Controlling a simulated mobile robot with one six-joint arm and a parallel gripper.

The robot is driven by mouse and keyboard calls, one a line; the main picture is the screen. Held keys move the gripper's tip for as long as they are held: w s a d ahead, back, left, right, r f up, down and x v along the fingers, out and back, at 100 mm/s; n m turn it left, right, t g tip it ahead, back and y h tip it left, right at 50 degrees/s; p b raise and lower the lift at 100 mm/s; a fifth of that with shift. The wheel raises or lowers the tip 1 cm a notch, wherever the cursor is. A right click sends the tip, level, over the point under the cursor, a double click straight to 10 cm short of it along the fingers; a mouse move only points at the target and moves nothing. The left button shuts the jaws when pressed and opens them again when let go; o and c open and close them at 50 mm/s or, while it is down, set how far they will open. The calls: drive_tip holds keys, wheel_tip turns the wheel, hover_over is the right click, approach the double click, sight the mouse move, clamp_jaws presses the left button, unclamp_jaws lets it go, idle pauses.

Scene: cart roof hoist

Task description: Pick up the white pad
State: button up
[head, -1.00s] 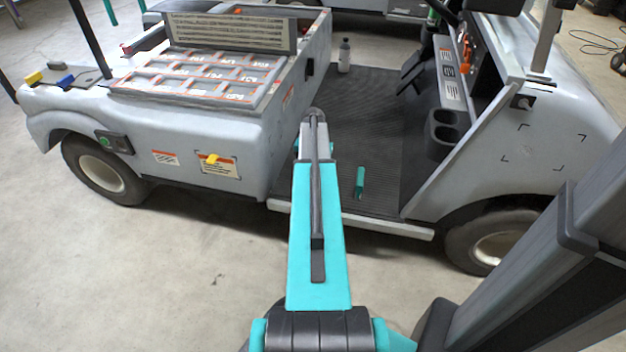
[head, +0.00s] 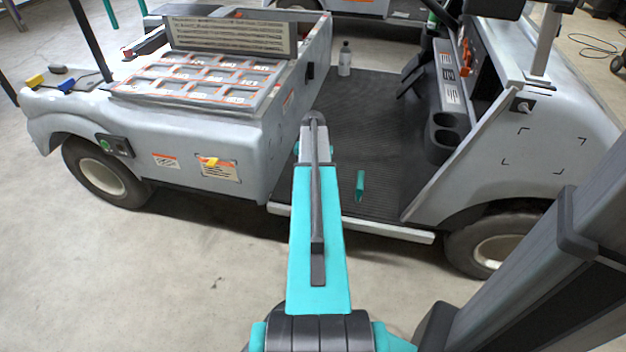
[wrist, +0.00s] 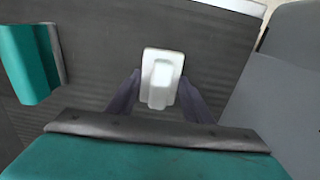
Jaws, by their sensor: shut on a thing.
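The white pad (wrist: 162,64) is a small rounded block with a raised strip down its middle, in the centre of the wrist view. My gripper (wrist: 161,96) has its two dark fingers on either side of the pad and is shut on it. The cart's dark ribbed floor (wrist: 100,60) lies behind it; I cannot tell how far the pad is from the floor. In the head view the pad and the fingers are hidden behind my arm, which reaches over the cart floor (head: 385,115).
The cart's seat box (head: 225,150) stands left of my arm, and its front body with cup holders (head: 446,128) stands right. A bottle (head: 345,58) stands at the far side of the floor. A teal piece (head: 360,185) is near the sill (head: 390,230).

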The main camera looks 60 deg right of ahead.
drive_tip(key=shift+r, duration=0.1)
drive_tip(key=shift+r+p, duration=0.35)
drive_tip(key=shift+r, duration=0.2)
drive_tip(key=shift+s+a+r+p, duration=0.15)
drive_tip(key=shift+r+p, duration=0.15)
drive_tip(key=shift+r, duration=0.3)
drive_tip(key=shift+s+a+r+p, duration=0.15)
drive_tip(key=shift+r+p, duration=0.15)
drive_tip(key=shift+r, duration=0.3)
drive_tip(key=s+a+p, duration=0.1)
drive_tip(key=s+a, duration=0.2)
drive_tip(key=s, duration=0.1)
drive_tip(key=s+a+r+p, duration=0.1)
drive_tip(key=s+a, duration=0.2)
drive_tip(key=s, duration=0.1)
drive_tip(key=s+a+p, duration=0.1)
drive_tip(key=s+a, duration=0.2)
drive_tip(key=s, duration=0.1)
drive_tip(key=shift+s+r, duration=0.15)
